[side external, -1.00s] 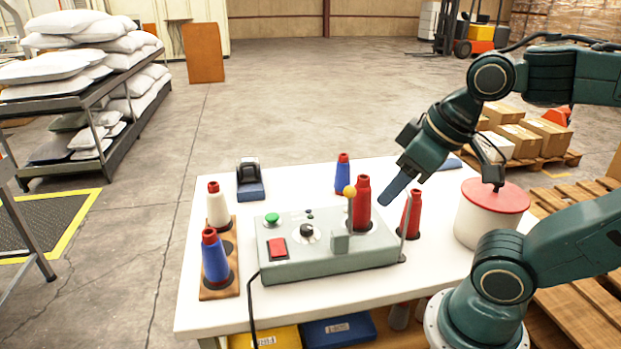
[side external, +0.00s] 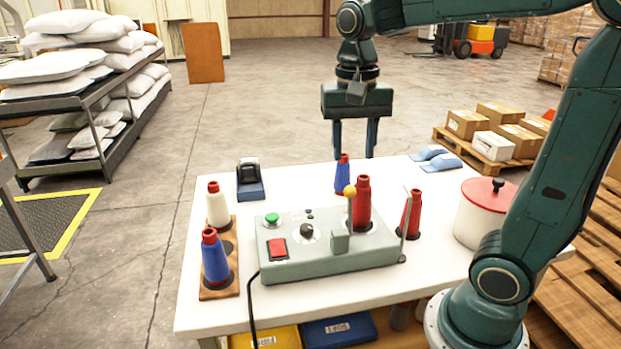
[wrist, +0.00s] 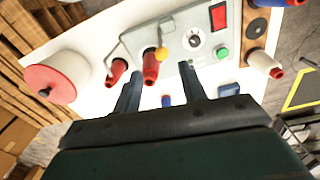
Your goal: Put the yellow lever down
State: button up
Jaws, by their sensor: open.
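The yellow lever (side external: 350,192) is a yellow ball knob on a thin upright shaft. It stands at the right part of a grey-green control box (side external: 290,268) on the white table, in front of a red spool.
The box carries a green button (side external: 272,219), a red switch (side external: 277,248) and a black knob (side external: 306,230). A blue spool (side external: 342,176) stands close below my fingers. Red spools (side external: 362,203) flank the box's right side. A red-lidded white pot (side external: 482,215) stands right.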

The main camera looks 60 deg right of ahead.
aim_at(350, 195)
jog(key=shift+w+d+m+g, duration=0.2)
jog(key=shift+w+m+g, duration=0.1)
jog(key=shift+w+m, duration=0.15)
jog(key=shift+f, duration=0.1)
jog(key=f, duration=1.3)
jog(key=shift+s+d+f, duration=0.15)
jog(key=shift+s+f, duration=0.15)
jog(key=shift+f, duration=0.05)
grip_shut()
